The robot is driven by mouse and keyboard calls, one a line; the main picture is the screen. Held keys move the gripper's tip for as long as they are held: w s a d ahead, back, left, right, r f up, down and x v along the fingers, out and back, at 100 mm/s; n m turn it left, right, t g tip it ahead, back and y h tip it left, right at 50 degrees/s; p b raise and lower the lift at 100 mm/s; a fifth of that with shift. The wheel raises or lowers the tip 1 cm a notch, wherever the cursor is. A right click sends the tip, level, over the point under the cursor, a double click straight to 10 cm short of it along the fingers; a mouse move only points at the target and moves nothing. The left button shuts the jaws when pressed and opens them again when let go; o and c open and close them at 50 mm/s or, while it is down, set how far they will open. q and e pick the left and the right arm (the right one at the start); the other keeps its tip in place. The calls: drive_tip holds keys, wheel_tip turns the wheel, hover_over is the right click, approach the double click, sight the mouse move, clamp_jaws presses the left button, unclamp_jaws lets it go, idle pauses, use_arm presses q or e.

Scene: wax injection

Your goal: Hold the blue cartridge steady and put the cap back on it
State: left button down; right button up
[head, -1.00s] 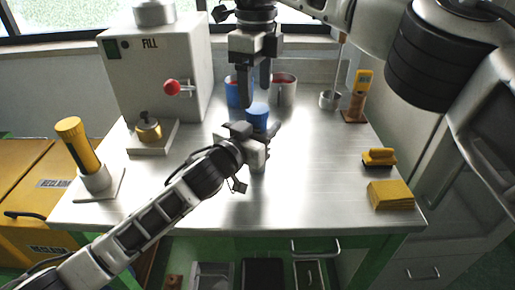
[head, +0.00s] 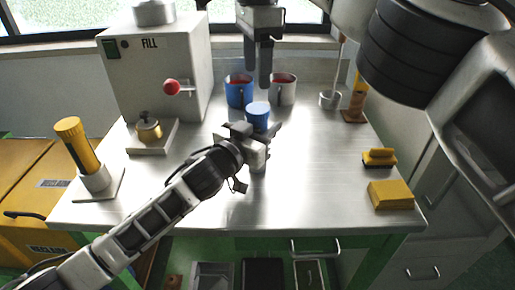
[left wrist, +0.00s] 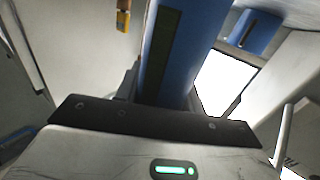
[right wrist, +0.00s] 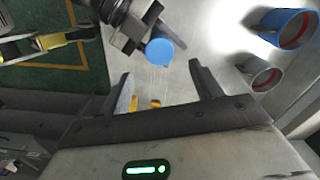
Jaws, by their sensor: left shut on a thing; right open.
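The blue cartridge (head: 258,122) stands upright in my left gripper (head: 256,136), which is shut on it above the middle of the steel table. In the left wrist view the cartridge (left wrist: 180,50) fills the space beyond the jaws and has a dark strip down its side. Its top end shows as a flat, closed blue disc, the cap (right wrist: 161,52), in the right wrist view. No separate cap is visible elsewhere. My right gripper (head: 257,72) is open and empty above and behind the cartridge, not touching it.
A blue mug (head: 238,96) and a grey mug (head: 283,95), both red inside, stand behind the cartridge. The fill machine (head: 158,75) is at the back left. A yellow brush (head: 379,157) and yellow block (head: 390,195) lie at right. The table's front middle is clear.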

sight(257, 108)
drive_tip(key=shift+r+n, duration=0.1)
drive_tip(key=shift+n, duration=0.3)
drive_tip(key=shift+f, duration=4)
